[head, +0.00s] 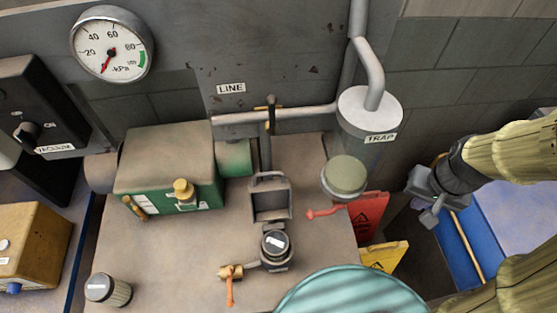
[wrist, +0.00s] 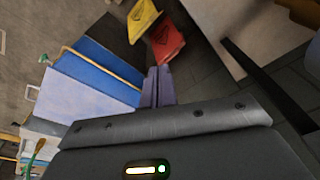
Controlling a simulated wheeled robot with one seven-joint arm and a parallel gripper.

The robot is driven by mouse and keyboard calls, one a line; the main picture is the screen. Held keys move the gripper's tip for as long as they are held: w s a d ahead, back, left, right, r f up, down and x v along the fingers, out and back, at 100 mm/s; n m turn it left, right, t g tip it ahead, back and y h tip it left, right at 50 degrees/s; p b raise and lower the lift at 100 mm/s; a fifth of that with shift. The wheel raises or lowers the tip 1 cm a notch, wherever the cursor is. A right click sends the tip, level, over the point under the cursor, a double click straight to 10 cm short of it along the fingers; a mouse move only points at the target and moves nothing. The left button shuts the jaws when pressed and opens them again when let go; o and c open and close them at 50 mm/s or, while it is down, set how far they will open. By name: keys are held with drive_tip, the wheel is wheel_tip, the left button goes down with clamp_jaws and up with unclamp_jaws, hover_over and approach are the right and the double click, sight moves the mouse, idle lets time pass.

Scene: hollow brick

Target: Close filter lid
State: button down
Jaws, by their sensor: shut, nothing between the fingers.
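I cannot tell for certain which part is the filter lid. A small grey square frame (head: 270,200) with a raised handle stands in the middle of the bench, its inside showing. A dark round cap (head: 275,243) sits just in front of it, with an orange lever beside it.
The grey trap (head: 368,120) and its pipe rise behind the olive cover. A green pump (head: 165,165) stands left. Red (head: 370,215) and yellow (head: 384,257) signs stand by the bench's right edge. A blue cart (head: 460,260) is below my gripper. A teal striped round shape (head: 350,293) covers the front.

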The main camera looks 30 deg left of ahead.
drive_tip(key=w+a+f+n+g+y+b, duration=0.1)
drive_tip(key=w+a+f+g+b, duration=0.15)
drive_tip(key=a+f, duration=0.35)
drive_tip(key=n+g+y+b, duration=0.3)
drive_tip(key=g+y+b, duration=0.1)
drive_tip(key=g+y, duration=0.5)
approach(270, 196)
drive_tip(key=w+f+g, duration=0.1)
drive_tip(key=w+f, duration=0.2)
drive_tip(key=w, duration=0.2)
drive_tip(key=w+a+g+y, duration=0.2)
drive_tip(key=a, duration=0.1)
drive_tip(key=shift+w+a+r+n+g+y+b, duration=0.15)
drive_tip(key=shift+w+n+g+y+b, duration=0.15)
drive_tip(key=shift+w+n+g+y, duration=0.1)
drive_tip(key=shift+s+a, duration=0.1)
drive_tip(key=shift+s, duration=0.05)
drive_tip(key=s+a+r+p, duration=0.2)
drive_tip(key=s+a+p, duration=0.2)
drive_tip(key=s, duration=0.6)
drive_tip(key=shift+a, duration=0.35)
